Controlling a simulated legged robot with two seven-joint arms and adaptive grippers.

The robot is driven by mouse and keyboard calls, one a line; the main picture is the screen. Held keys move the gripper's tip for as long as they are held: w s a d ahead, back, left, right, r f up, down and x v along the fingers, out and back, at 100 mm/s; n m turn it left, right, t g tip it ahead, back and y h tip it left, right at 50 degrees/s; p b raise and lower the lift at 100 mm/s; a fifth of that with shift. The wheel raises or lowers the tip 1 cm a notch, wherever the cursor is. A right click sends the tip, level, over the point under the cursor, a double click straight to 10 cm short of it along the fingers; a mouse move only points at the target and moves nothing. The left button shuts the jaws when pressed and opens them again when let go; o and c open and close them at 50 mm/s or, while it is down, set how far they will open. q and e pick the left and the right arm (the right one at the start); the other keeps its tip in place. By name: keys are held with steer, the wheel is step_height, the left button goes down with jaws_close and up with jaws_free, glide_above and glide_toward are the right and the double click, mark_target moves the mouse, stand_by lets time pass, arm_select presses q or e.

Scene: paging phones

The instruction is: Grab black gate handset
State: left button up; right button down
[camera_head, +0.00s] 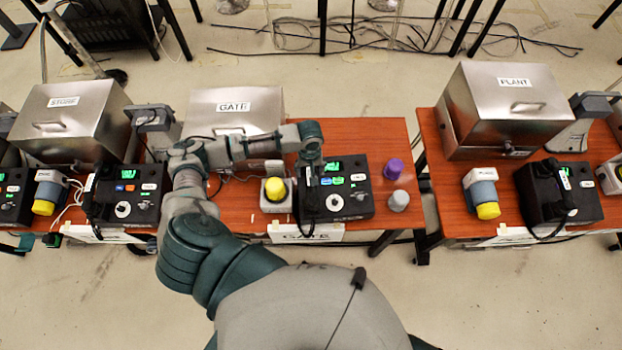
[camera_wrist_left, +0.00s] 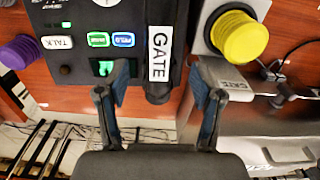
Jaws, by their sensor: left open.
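The black gate handset (camera_wrist_left: 160,88) lies in its cradle on the left side of the black gate phone (camera_head: 345,195). In the left wrist view it carries a white GATE label (camera_wrist_left: 159,54). In the head view the handset (camera_head: 307,200) is partly hidden by my gripper. My left gripper (camera_head: 310,172) is open above the handset's far end. In the left wrist view its fingers (camera_wrist_left: 161,75) stand on either side of the handset, with a gap on each side. I cannot tell how high they are above it. My right gripper is not in view.
A yellow-topped button (camera_head: 276,190) stands left of the gate phone. A purple knob (camera_head: 393,168) and a grey knob (camera_head: 398,201) stand to its right. The metal GATE box (camera_head: 235,108) is behind. The PLANT table (camera_head: 450,190) stands to the right, past a gap.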

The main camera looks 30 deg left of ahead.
arm_select(q)
steer(key=shift+s+f, duration=0.2)
steer(key=shift+f, duration=0.55)
step_height(320, 180, down, 4)
steer(key=shift+d+r, duration=0.1)
steer(key=shift+r, duration=0.15)
steer(key=shift+w+f, duration=0.1)
steer(key=shift+f, duration=0.1)
steer(key=c, duration=0.4)
jaws_close()
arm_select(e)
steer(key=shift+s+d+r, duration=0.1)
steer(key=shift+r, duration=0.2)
arm_select(q)
steer(key=shift+r, duration=0.1)
